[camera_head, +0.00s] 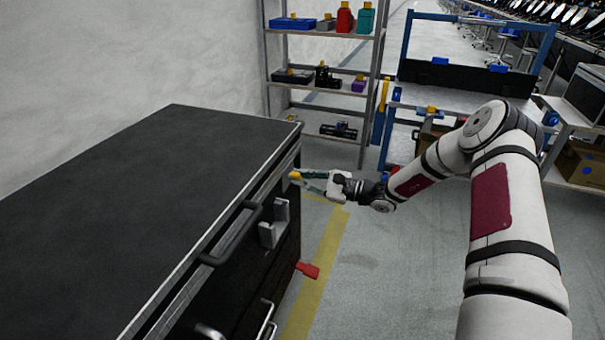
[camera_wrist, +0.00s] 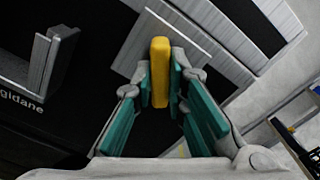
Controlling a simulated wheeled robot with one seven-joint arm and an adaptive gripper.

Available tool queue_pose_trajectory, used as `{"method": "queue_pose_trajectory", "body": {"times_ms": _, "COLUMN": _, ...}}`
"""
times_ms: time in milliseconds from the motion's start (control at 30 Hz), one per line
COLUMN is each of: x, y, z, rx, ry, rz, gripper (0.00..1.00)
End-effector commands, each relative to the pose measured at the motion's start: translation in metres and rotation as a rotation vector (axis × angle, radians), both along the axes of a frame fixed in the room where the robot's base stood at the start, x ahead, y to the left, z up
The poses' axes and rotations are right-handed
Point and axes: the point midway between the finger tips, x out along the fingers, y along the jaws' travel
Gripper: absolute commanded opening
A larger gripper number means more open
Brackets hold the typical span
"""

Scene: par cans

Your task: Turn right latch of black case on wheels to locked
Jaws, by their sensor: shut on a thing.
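The black case (camera_head: 130,210) fills the left of the head view, with a bare dark top and metal-trimmed edges. A yellow latch handle (camera_head: 295,176) shows on its front side near the far end. In the wrist view, the yellow latch handle (camera_wrist: 160,60) stands in front of a silver plate (camera_wrist: 198,42) on the case. My gripper (camera_head: 306,178) reaches it from the right. Its green-padded fingers (camera_wrist: 161,85) are shut on the handle, one on each side. The latch's pivot is hidden.
A shelf rack (camera_head: 322,92) stands behind the case.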

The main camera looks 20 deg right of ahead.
Motion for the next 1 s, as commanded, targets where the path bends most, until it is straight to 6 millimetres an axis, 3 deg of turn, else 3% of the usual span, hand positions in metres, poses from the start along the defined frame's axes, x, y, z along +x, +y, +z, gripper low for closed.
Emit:
{"method": "queue_pose_trajectory", "body": {"times_ms": 500, "x": -0.0007, "y": -0.0008, "z": -0.0009, "rx": 0.257, "ry": 0.357, "rz": -0.001, "gripper": 0.0}}
{"method": "queue_pose_trajectory", "body": {"times_ms": 1000, "x": -0.0006, "y": -0.0009, "z": -0.0018, "rx": 0.358, "ry": 0.498, "rz": -0.002, "gripper": 0.0}}
